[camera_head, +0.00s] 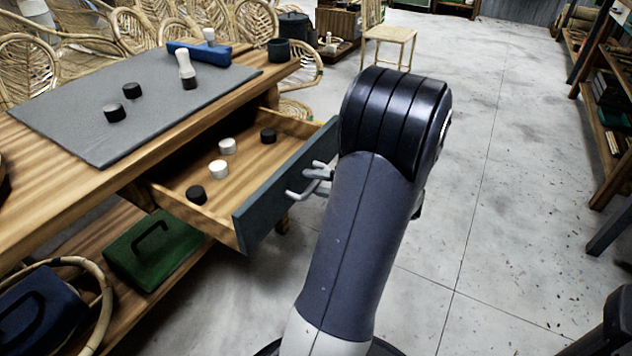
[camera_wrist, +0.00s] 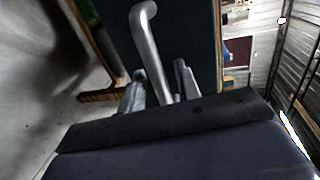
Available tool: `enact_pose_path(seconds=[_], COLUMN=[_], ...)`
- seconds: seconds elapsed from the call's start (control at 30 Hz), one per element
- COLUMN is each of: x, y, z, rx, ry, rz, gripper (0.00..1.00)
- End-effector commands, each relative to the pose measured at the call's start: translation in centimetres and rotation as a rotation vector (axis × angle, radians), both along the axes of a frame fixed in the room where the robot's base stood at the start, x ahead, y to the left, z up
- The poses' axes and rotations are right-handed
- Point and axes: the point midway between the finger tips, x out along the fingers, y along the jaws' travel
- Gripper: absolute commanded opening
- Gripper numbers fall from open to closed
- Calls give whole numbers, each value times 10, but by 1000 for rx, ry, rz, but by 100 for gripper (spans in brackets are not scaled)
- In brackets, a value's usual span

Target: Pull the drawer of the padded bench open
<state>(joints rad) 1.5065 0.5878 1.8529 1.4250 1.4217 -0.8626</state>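The padded bench (camera_head: 75,183) is a wooden table with a grey pad (camera_head: 150,100) on top. Its drawer (camera_head: 262,160) stands pulled well out, with a dark grey-green front (camera_head: 275,200) and a bent metal bar handle (camera_head: 299,196). My gripper (camera_head: 318,172) is at this handle, partly hidden by my arm. In the wrist view the handle (camera_wrist: 146,42) runs between the two fingers of my gripper (camera_wrist: 160,80). The fingers stand apart, with a gap visible on the right side of the bar. Contact with the bar is not clear.
Black and white pieces, such as a white one (camera_head: 219,169), lie in the drawer. More pieces and a blue tool (camera_head: 200,53) lie on top. A green case (camera_head: 152,250) sits on the lower shelf. Shelving (camera_head: 605,130) stands right; the floor (camera_head: 500,200) between is clear.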

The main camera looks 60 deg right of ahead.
Motion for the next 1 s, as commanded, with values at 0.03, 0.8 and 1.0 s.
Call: enact_pose_path(seconds=[0.03, 0.8, 1.0], x=[-4, -104, -104], y=[-1, -8, -8], z=[2, 22, 22], rx=[0, 0, 0], ry=[0, 1, 0], rz=[-2, 0, 0], gripper=[32, 32, 32])
